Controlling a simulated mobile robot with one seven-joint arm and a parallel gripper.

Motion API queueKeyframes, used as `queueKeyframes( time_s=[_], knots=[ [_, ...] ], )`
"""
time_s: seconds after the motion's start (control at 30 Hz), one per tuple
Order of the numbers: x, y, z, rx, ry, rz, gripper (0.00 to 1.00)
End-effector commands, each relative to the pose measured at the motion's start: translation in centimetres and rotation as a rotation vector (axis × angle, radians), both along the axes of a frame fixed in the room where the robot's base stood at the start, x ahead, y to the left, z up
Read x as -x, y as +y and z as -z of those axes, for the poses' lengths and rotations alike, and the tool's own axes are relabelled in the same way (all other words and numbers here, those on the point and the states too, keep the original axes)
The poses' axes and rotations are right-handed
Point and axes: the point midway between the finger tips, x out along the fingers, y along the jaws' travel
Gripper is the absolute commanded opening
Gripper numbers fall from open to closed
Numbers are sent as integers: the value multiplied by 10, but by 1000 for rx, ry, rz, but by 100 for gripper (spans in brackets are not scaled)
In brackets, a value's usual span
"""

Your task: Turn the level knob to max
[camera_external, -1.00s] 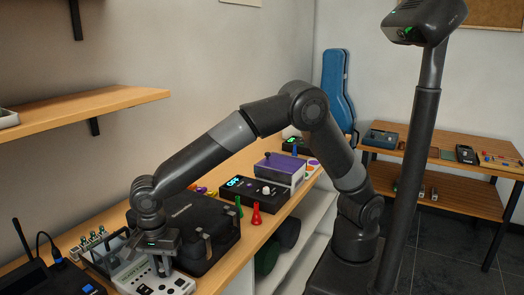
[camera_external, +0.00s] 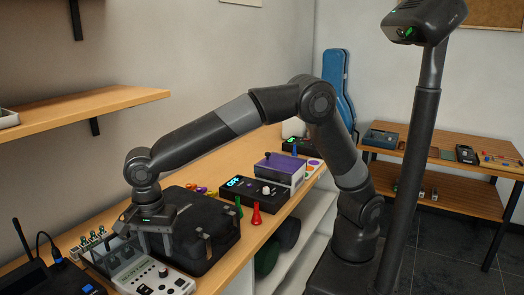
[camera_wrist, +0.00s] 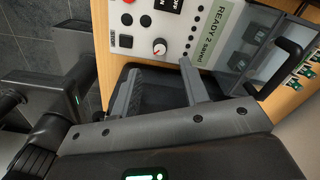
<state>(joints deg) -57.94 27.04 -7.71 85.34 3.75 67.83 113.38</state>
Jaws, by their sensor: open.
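A light grey control box (camera_external: 150,281) lies near the front end of the bench. Its dark round knob (camera_external: 163,272) shows in the external view. In the wrist view the knob (camera_wrist: 159,47) has a pale mark at its edge on a white panel (camera_wrist: 175,30); no level label is legible. My gripper (camera_external: 150,243) is open and empty, just above the box's back edge. In the wrist view my gripper's fingertips (camera_wrist: 160,65) straddle the space just short of the knob, apart from it.
A black case (camera_external: 205,235) stands right behind the box. A clear-sided rack with several green-topped parts (camera_external: 97,240) stands to its left, and a black radio unit (camera_external: 55,280) at far left. The box's screen (camera_wrist: 212,30) reads "READY 2 saved".

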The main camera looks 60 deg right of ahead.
Motion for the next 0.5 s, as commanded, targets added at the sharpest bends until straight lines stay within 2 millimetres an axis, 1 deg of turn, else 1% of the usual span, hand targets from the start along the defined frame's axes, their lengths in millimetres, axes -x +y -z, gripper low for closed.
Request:
queueKeyframes(
  time_s=[0.03, 0.2, 0.33, 0.5],
  knots=[
    [0, 1, -11, -3, -2, 0, 41],
    [0, 0, -33, -2, -1, 0, 41],
    [0, 0, -41, -1, 0, 0, 41],
    [0, 0, -42, 0, 0, 0, 41]
  ],
)
